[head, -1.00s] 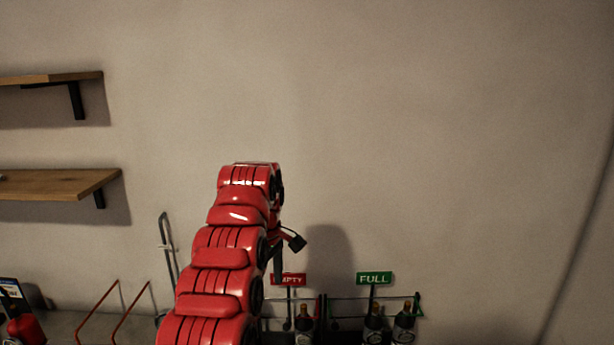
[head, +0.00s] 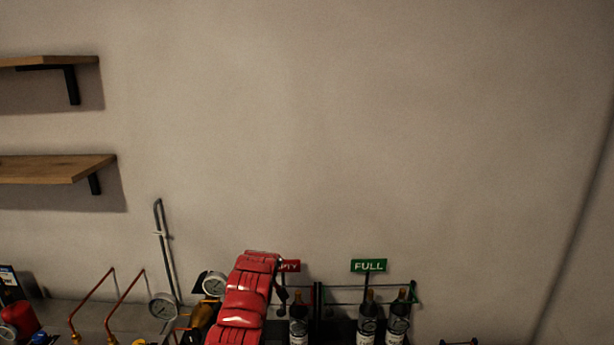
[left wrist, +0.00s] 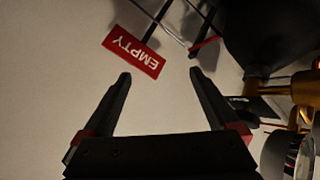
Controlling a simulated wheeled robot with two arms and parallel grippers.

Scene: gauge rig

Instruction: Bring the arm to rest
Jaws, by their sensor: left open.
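My red left arm (head: 243,300) rises from the bottom of the head view, left of centre, in front of the bottle rack. My left gripper (left wrist: 160,73) shows in the left wrist view with its two dark fingers apart and nothing between them. The red EMPTY sign (left wrist: 134,51) lies beyond the fingertips there; in the head view my arm partly covers this sign (head: 291,266). My right gripper is in no view.
A rack with a green FULL sign (head: 368,266) holds dark bottles (head: 367,318) right of my arm. Gauges (head: 163,306) and copper pipes (head: 92,304) stand to the left. Wooden shelves (head: 58,169) are on the left wall.

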